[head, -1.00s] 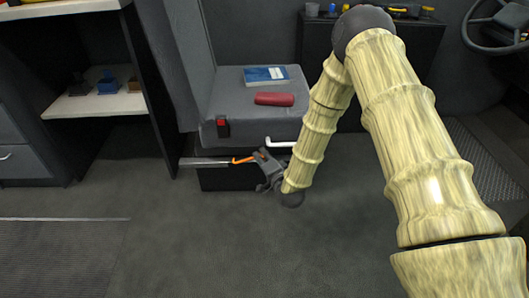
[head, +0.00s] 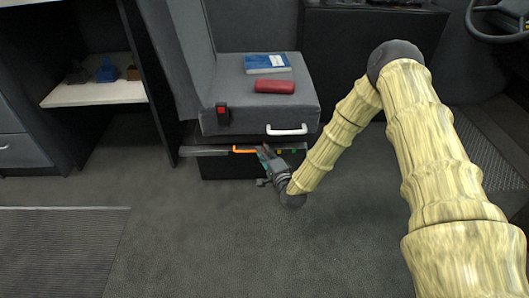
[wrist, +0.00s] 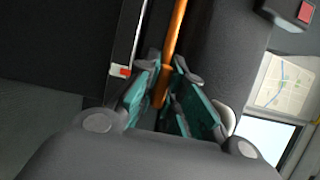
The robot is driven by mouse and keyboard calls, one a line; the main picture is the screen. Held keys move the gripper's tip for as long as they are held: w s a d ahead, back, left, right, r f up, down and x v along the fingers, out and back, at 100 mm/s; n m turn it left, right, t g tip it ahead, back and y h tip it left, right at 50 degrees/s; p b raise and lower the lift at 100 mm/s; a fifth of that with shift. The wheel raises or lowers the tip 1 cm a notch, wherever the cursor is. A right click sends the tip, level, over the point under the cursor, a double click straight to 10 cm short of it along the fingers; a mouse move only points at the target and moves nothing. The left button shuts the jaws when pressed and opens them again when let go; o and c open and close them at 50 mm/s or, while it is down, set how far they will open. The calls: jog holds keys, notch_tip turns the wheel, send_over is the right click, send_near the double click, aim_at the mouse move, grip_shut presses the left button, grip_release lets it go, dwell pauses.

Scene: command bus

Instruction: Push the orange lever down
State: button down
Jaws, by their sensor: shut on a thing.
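The orange lever (head: 244,151) sticks out sideways under the front of the grey seat in the head view. In the wrist view the orange lever (wrist: 174,40) runs down from the top edge to between my fingers. My gripper (head: 264,155) is at the lever's right end, below the seat cushion. In the wrist view my gripper (wrist: 165,88) has its green-padded fingers on both sides of the lever's end, shut on it. The lever's far end by the fingers is partly hidden.
The grey seat (head: 240,115) bears a blue book (head: 267,63) and a red case (head: 275,86). A white handle (head: 287,131) is on the seat front, just above my gripper. A shelf (head: 95,93) stands at the left. The floor (head: 210,235) in front is clear.

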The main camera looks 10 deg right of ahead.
jog(key=shift+f, duration=0.1)
jog(key=c, duration=1.5)
grip_release()
jog(key=s, duration=0.4)
jog(key=s+d, duration=0.1)
jog(key=s, duration=0.3)
jog(key=s+d, duration=0.1)
jog(key=s, duration=0.2)
jog(key=shift+s+d, duration=0.15)
jog(key=shift+s, duration=0.25)
